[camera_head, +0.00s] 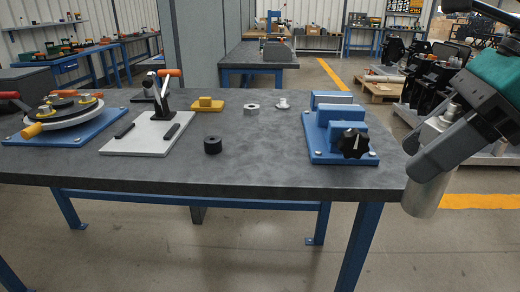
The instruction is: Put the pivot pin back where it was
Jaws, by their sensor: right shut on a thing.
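My right arm comes in at the right edge, and my right gripper (425,190) is beyond the table's right end, over the floor. A silver cylindrical part shows at its lower end. I cannot identify the pivot pin with certainty. A small pale flanged piece (283,103) stands on the table towards the back. A white plate (145,137) carries a black toggle clamp (157,98) with an orange handle. My left gripper is not in view.
The grey table (270,165) also holds a blue fixture (340,110) with a black star knob, a black ring (213,145), a grey ring (252,109) and a yellow block (207,104). A round assembly (70,108) is at left. The table's front middle is clear.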

